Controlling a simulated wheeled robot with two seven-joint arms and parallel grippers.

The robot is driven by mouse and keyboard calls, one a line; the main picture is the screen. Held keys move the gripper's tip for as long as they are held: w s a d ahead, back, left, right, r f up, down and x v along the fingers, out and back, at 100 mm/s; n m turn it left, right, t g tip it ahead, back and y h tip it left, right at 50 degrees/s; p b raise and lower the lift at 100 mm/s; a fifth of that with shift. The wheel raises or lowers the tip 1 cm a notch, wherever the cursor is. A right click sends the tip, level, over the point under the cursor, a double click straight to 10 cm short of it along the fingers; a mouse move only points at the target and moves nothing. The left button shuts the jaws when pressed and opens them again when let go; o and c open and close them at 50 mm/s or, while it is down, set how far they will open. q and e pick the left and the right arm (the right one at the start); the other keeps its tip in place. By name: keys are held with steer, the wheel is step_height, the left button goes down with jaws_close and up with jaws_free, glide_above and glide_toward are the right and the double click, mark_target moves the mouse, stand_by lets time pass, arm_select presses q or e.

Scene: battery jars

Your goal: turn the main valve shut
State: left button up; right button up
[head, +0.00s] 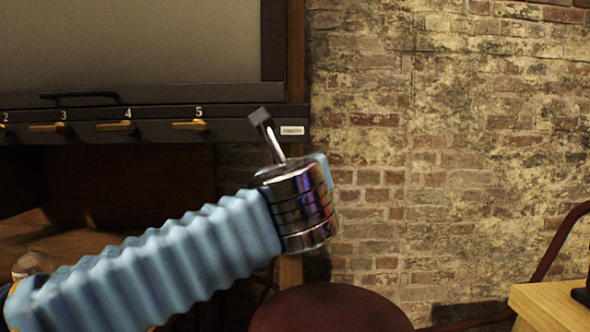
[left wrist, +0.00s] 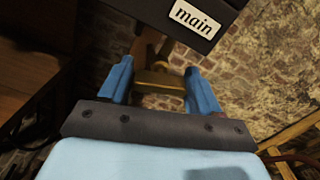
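The main valve's brass handle (left wrist: 160,78) shows in the left wrist view, below a white label (left wrist: 193,17) reading "main". My left gripper (left wrist: 160,88) has its two blue fingers apart, one on each side of the handle. A gap shows beside the left finger; the handle's right end comes close to the right finger, and I cannot tell whether they touch. My right gripper is in neither view.
A dark panel (head: 150,128) carries a row of brass levers, including lever 4 (head: 115,126) and lever 5 (head: 189,125). A small white label (head: 292,130) is at its right end. A dark red round seat (head: 330,308) and a wooden tabletop (head: 550,305) stand lower right, before a brick wall (head: 450,150).

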arm_select(q)
steer(key=c, duration=0.6)
steer(key=shift+r+m+p, duration=0.15)
steer(key=shift+m+p, duration=0.4)
steer(key=shift+m, duration=0.05)
steer(key=shift+m+p, duration=0.3)
steer(key=shift+m, duration=0.8)
steer(key=shift+f, duration=0.2)
steer(key=o, duration=1)
steer(key=shift+s, duration=0.1)
